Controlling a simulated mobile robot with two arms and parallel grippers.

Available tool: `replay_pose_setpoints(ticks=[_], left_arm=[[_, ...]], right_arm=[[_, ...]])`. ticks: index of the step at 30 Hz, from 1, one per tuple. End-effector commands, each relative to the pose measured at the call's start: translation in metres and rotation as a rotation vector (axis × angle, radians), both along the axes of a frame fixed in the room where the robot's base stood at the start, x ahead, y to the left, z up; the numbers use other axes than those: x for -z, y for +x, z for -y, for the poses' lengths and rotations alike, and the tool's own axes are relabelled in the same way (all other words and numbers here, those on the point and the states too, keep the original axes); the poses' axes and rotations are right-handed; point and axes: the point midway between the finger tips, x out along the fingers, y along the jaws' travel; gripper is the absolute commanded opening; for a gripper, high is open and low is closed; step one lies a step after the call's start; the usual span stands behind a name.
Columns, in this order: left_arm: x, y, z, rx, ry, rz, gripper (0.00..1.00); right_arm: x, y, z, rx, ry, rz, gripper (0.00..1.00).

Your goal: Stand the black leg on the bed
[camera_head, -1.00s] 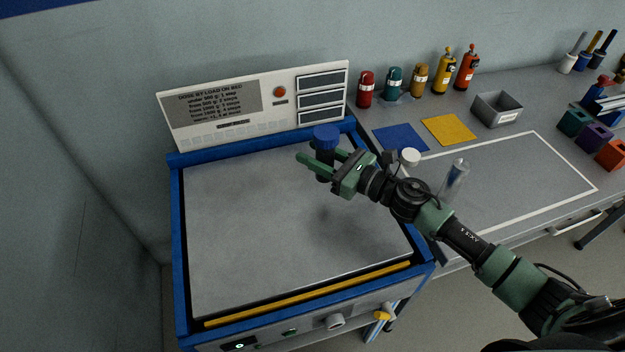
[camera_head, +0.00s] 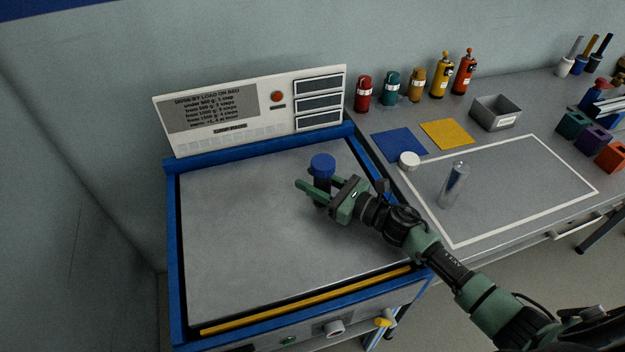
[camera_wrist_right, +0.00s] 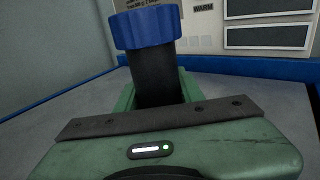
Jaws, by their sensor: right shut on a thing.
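The black leg (camera_head: 322,187) with a blue cap on top is upright between the fingers of my right gripper (camera_head: 316,190). It also shows in the right wrist view (camera_wrist_right: 152,70), where the gripper (camera_wrist_right: 155,105) is shut around its dark shaft. The grey bed (camera_head: 250,240), with a blue frame, lies beneath. The leg is over the back right part of the bed. Its lower end is hidden by the gripper, so I cannot tell whether it touches the bed. My left gripper is not in view.
A panel with a dose chart (camera_head: 250,108) stands behind the bed. To the right, the bench holds a clear cylinder (camera_head: 454,185), a white cap (camera_head: 409,160), blue (camera_head: 399,144) and yellow (camera_head: 446,133) squares, several bottles and a grey bin (camera_head: 495,113). The bed's left and front are clear.

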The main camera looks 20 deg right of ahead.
Motion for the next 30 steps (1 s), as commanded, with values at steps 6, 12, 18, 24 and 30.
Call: replay_pose_setpoints(ticks=[6,12,18,24,30], left_arm=[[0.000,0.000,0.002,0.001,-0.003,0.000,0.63],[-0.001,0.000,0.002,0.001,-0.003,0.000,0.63],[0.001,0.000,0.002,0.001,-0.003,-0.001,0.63],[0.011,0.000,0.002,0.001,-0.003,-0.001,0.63],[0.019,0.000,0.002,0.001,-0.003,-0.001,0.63]], right_arm=[[0.000,0.000,0.000,0.000,0.000,0.000,0.59],[-0.001,0.000,0.000,0.000,0.000,0.000,0.59],[0.000,-0.012,0.011,0.001,-0.002,-0.002,0.59],[0.001,-0.047,0.038,0.001,-0.004,-0.002,0.59],[0.000,-0.076,0.062,0.000,-0.001,-0.002,0.59]])
